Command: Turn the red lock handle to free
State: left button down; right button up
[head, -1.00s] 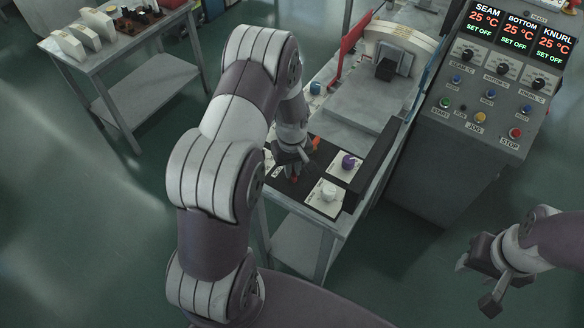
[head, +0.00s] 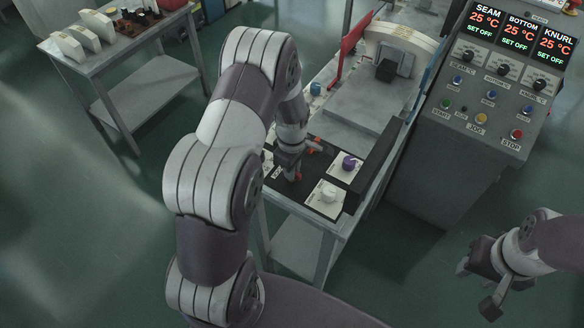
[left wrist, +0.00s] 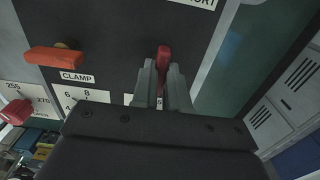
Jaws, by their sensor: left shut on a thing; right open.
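The red lock handle (left wrist: 163,57) stands out from a dark panel in the left wrist view. My left gripper (left wrist: 160,88) is shut on it, with one grey finger on each side. In the head view my left gripper (head: 291,172) reaches down to the dark panel on the bench, and the handle is mostly hidden there. An orange handle (left wrist: 53,57) above a "CLAMP" label lies to the left in the wrist view, apart from the fingers. My right gripper (head: 480,288) is open and empty over the floor at the lower right.
A purple knob (head: 349,162) and a white knob (head: 328,193) sit on pale plates close to my left gripper. A red knob (left wrist: 16,111) shows at the wrist view's left edge. A control console (head: 470,150) stands right of the bench. The floor around my right gripper is clear.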

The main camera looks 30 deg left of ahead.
pick_arm(q)
jog(key=shift+w+r, duration=0.1)
dwell(0.4)
jog(key=c, duration=1.1)
grip_release()
jog(key=shift+c, duration=0.2)
jog(key=shift+r, duration=0.3)
notch_tip(320, 180, up, 12)
jog(key=b, duration=0.3)
